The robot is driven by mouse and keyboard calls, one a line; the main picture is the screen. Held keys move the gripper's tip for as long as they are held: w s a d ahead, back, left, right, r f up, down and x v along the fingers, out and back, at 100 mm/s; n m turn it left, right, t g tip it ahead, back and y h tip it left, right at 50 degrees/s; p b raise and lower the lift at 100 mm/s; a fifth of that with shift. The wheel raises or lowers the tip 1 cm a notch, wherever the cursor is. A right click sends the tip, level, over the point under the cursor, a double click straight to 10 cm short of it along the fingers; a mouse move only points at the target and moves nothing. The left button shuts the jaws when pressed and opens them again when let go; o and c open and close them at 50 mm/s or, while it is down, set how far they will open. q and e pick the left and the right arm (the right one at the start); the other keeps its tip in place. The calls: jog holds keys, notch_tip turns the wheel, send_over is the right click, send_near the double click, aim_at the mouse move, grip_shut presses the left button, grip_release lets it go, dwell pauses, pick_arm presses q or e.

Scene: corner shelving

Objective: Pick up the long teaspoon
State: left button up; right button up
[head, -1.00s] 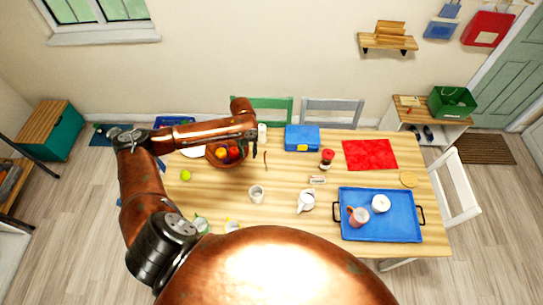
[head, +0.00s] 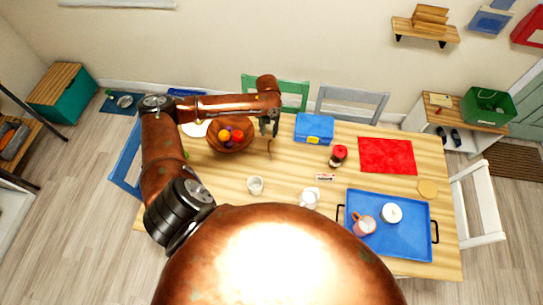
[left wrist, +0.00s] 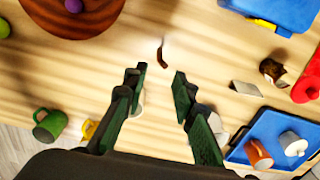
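A thin, dark brown, slightly curved thing, apparently the long teaspoon (head: 269,149), lies on the wooden table (head: 290,165) just right of the fruit bowl. It also shows in the left wrist view (left wrist: 161,54), small, beyond the fingertips and roughly between their lines. My left gripper (head: 269,126) points down above the table close to the spoon. In the left wrist view the gripper (left wrist: 158,75) has its two green-and-black fingers spread apart with nothing between them. My right gripper is in neither view.
The wooden bowl (head: 225,147) with fruit stands left of the spoon. A blue box (head: 313,128) and a red-lidded jar (head: 338,156) are to the right. A white cup (head: 255,185), a white jug (head: 309,198) and a blue tray (head: 410,245) stand nearer me.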

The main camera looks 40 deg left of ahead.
pick_arm(q)
jog(key=shift+w+f+b, duration=0.1)
jog(key=shift+f+b, duration=0.3)
jog(key=shift+f, duration=1)
notch_tip(320, 180, down, 9)
jog(key=shift+r+p, duration=0.15)
jog(key=shift+p, duration=0.3)
jog(key=shift+f, duration=2.9)
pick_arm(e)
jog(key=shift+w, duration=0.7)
pick_arm(q)
grip_shut()
